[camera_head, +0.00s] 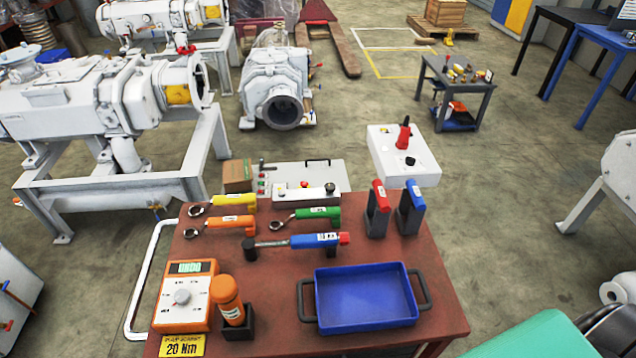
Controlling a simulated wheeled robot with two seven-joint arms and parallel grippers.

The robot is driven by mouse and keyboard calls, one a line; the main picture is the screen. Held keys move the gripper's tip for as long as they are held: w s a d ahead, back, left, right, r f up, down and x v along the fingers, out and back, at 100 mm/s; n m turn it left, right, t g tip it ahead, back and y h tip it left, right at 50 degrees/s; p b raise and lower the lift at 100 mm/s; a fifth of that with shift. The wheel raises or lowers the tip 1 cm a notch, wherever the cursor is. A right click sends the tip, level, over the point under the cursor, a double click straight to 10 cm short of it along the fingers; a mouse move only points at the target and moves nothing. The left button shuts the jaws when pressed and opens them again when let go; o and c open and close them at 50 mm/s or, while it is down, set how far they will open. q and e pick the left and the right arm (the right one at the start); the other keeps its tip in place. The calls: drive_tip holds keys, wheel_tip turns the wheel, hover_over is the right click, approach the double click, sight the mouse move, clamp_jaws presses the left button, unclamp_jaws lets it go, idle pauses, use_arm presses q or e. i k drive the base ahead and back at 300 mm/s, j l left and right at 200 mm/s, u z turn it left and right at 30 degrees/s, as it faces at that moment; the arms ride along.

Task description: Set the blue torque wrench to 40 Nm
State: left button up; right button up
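The blue torque wrench (318,241) lies level across the middle of the red-brown table, its shaft and dark head pointing left. A small dark block (250,246) stands at its head end. Its handle has a white label, too small to read, and a red end cap (344,238) on the right. Nothing holds the wrench. Neither of my grippers is in view.
Yellow (235,200), orange (232,221) and green (318,213) wrenches lie behind it. An orange meter (184,296) and a "20 Nm" plate (182,346) are front left. A blue tray (318,298) is in front. Red-topped (379,196) and blue-topped (415,196) tools stand right.

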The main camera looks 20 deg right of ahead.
sight(343, 237)
drive_tip(key=k+l, duration=0.1)
drive_tip(key=l, duration=0.35)
drive_tip(key=k+l, duration=0.1)
drive_tip(key=l, duration=0.3)
drive_tip(key=k+l, duration=0.1)
drive_tip(key=l, duration=0.35)
